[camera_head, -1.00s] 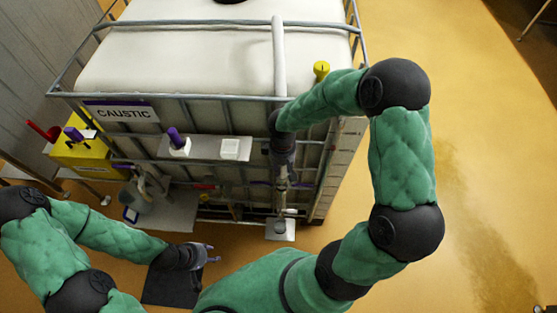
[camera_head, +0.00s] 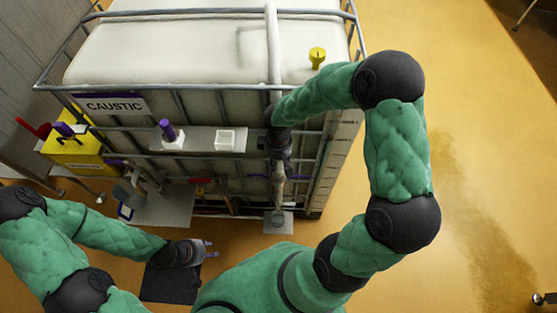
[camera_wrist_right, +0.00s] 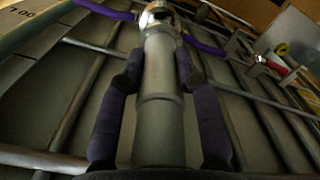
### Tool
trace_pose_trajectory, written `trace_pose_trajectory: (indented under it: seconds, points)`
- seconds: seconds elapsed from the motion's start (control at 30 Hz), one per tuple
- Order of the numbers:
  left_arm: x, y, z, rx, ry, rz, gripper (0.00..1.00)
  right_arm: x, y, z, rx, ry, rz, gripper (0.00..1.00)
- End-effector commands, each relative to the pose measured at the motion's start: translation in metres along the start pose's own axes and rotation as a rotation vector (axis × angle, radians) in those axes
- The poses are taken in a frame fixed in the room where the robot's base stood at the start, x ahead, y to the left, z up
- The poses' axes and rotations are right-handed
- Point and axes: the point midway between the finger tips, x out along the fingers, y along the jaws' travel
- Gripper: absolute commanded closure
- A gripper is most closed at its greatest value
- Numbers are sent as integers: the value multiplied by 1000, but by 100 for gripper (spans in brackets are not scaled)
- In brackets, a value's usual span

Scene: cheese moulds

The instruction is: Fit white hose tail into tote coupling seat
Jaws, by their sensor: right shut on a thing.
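The white hose (camera_head: 271,50) runs over the top of the tote (camera_head: 170,55) and down its front. My right gripper (camera_head: 279,168) is in front of the tote's cage. In the right wrist view its dark padded fingers (camera_wrist_right: 159,80) are shut around the pale hose tail (camera_wrist_right: 160,105), which points away from the wrist. A shiny metal fitting (camera_wrist_right: 158,16) shows at the tail's far end; whether they are joined is unclear. In the head view the coupling seat is too small to make out. My left gripper (camera_head: 213,249) is empty, fingers apart, at lower left.
A yellow box (camera_head: 75,152) stands left. A small plate (camera_head: 286,222) lies below the right gripper. Cage bars are close around the hose tail. The right floor is mostly clear.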

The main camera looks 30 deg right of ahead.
Motion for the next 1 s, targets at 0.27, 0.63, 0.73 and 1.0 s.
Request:
trace_pose_trajectory:
  seconds: [0.27,0.63,0.73,1.0]
  points:
    - [11,-4,0,0,0,0,60,14,0,0,0,1,0,100]
    - [24,-9,-1,0,0,0,60,29,0,0,0,1,0,100]
    - [28,-10,-1,0,0,0,60,33,0,0,0,1,1,100]
    - [34,-12,-1,0,0,0,60,41,0,-1,0,1,1,100]
